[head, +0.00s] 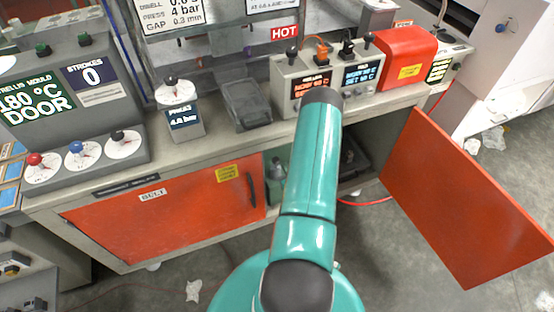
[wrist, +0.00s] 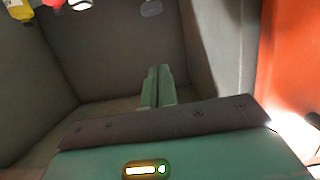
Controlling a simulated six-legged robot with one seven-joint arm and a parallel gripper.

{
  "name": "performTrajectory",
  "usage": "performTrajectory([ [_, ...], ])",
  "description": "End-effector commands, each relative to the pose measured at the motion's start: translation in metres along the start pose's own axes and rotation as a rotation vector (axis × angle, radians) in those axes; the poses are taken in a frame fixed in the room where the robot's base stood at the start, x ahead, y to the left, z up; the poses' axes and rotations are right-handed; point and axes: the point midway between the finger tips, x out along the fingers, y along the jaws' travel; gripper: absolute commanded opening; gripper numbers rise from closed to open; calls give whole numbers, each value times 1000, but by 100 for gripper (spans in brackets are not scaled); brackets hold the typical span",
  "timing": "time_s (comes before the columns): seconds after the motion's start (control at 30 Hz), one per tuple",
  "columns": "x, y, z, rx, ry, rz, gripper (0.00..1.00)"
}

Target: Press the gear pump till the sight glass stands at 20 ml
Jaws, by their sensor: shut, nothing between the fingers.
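My gripper (wrist: 157,88) shows in the wrist view as two greenish fingers held together, with nothing between them. I cannot make out a gear pump or a sight glass with a 20 ml mark in either view. In the head view my teal arm reaches forward over the bench front and hides my gripper.
The right orange door (head: 460,195) stands wide open; the left orange door (head: 165,215) is shut. The bench top carries a control panel (head: 70,85), a dial box (head: 180,112) and two display units. In the wrist view a yellow thing (wrist: 18,10) shows at the top left.

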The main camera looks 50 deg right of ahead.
Motion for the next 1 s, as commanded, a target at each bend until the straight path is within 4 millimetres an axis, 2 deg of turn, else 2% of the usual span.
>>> performTrajectory([
  [0.13,9,0,0,-1,0,0,0],
  [0.23,23,0,0,-2,1,0,0],
  [0.63,104,0,-1,-2,2,0,0],
  [0.8,110,0,26,1,-1,1,0],
  [1.0,113,0,37,0,0,1,0],
])
